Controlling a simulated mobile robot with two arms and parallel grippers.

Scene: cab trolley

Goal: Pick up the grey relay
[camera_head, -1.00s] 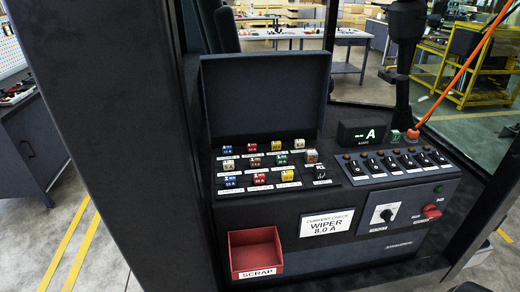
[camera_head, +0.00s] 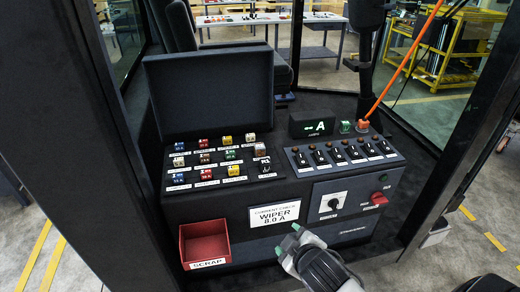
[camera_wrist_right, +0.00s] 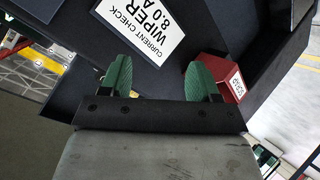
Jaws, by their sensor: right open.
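Several small coloured blocks sit in rows on the black panel (camera_head: 222,190) in the head view. My right gripper (camera_head: 287,240) is open and empty, low in front of the panel near the white "WIPER 8.0 A" card (camera_head: 274,214). Its green fingers are spread apart in the right wrist view (camera_wrist_right: 160,78). My left gripper is out of view.
A raised black lid (camera_head: 210,95) stands behind the blocks. A red scrap bin (camera_head: 205,241) is at the lower left of the panel front. A row of switches (camera_head: 340,153) and a small display (camera_head: 312,126) are to the right. Dark cab posts (camera_head: 75,140) frame both sides.

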